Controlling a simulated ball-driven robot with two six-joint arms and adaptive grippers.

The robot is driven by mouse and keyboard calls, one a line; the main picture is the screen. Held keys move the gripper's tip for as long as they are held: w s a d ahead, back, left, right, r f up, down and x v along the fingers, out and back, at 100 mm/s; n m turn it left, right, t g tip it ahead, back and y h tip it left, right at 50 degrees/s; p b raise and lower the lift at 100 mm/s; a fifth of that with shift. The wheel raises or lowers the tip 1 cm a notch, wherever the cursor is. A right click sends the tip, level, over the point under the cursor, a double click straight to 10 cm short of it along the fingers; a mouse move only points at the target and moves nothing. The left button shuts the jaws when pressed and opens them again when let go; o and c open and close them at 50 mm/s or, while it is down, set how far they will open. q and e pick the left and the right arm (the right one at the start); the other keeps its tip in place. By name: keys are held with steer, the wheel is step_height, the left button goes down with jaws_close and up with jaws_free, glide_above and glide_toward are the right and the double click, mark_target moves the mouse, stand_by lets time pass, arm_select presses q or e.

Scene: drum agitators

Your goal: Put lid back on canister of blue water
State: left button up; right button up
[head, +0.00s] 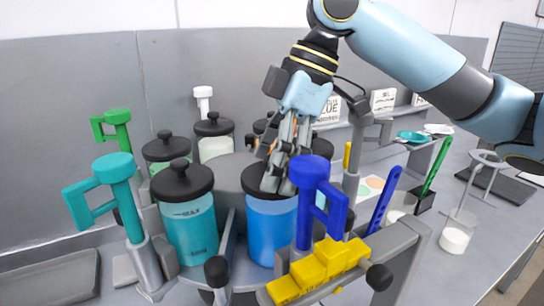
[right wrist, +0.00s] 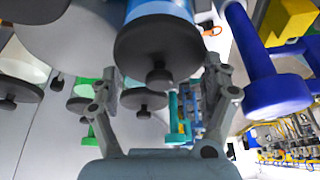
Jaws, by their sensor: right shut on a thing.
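The canister of blue water (head: 270,232) stands in the front of the grey rack in the head view. Its black lid (head: 256,182) is at the canister's mouth, under my right gripper (head: 276,180). In the right wrist view the lid (right wrist: 158,45) shows with its knob toward the camera, between the two fingers (right wrist: 162,78), with blue behind it. My right gripper is shut on the lid from above. The fingers hide part of the lid and knob in the head view. I cannot tell whether the lid is fully seated. My left gripper is not in view.
A lidded teal canister (head: 190,230) stands close on the left, with other lidded canisters behind. A blue handled agitator (head: 308,172) stands close on the right, and a teal one (head: 115,168) at far left. Yellow stepped blocks (head: 318,270) sit in front.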

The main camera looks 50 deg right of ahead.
steer(key=shift+p, duration=0.3)
stand_by(0.5)
steer(key=shift+f, duration=0.2)
stand_by(1.1)
steer(key=o, duration=0.9)
steer(key=shift+r, duration=0.1)
steer(key=shift+r, duration=3.4)
jaws_close()
